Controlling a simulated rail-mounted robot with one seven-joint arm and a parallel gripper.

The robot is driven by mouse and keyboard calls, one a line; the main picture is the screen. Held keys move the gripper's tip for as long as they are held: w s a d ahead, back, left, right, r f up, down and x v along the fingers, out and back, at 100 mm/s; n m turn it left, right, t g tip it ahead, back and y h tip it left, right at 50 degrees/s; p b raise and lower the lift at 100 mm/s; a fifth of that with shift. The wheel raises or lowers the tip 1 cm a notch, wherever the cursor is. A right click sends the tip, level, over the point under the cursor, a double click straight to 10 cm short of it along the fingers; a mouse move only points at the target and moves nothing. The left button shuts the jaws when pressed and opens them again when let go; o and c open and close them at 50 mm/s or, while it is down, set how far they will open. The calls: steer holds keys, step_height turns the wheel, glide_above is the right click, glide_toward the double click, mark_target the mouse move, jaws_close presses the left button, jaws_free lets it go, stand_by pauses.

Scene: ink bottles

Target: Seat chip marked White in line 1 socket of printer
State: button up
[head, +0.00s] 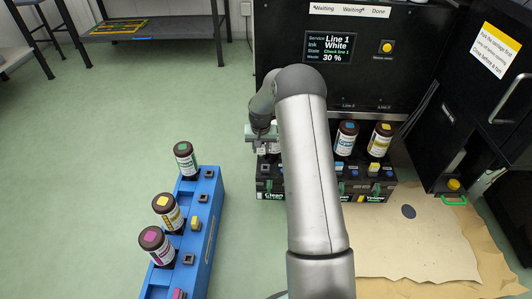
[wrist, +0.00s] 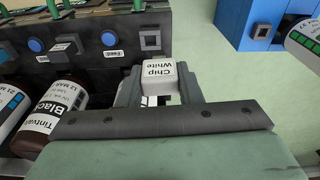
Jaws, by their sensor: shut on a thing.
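A small white chip marked "Chip White" (wrist: 153,70) is held between the fingers of my gripper (wrist: 158,88) in the wrist view. In the head view my gripper (head: 262,143) is by the left end of the printer's row of black line blocks (head: 270,185), partly hidden by my arm. The chip is near the end block in the wrist view; I cannot tell if they touch. The printer's screen (head: 329,48) reads Line 1, White, Check line 1, waste 30 %. I cannot make out which socket is line 1.
A blue rack (head: 211,215) at left holds several bottles and chips; its edge shows in the wrist view (wrist: 233,25). Blue (head: 346,138) and yellow (head: 380,140) capped bottles stand on the blocks. Floor between rack and printer is clear.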

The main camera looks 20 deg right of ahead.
steer(key=shift+m, duration=0.3)
steer(key=shift+w+d+f+b, duration=0.15)
steer(key=shift+d+f+b, duration=0.3)
steer(key=shift+f, duration=0.85)
steer(key=shift+w+d+f+b, duration=0.1)
steer(key=shift+d+f+b, duration=0.15)
steer(key=shift+f+b, duration=0.75)
steer(key=shift+w+d+f+b, duration=0.2)
steer(key=shift+d+f, duration=0.15)
steer(key=shift+f, duration=1.25)
steer(key=shift+s+f, duration=0.1)
steer(key=shift+s, duration=0.05)
steer(key=shift+f, duration=0.35)
steer(key=shift+f+b, duration=0.2)
steer(key=shift+b, duration=0.2)
steer(key=shift+f, duration=0.2)
steer(key=shift+f, duration=0.1)
steer(key=o, duration=1)
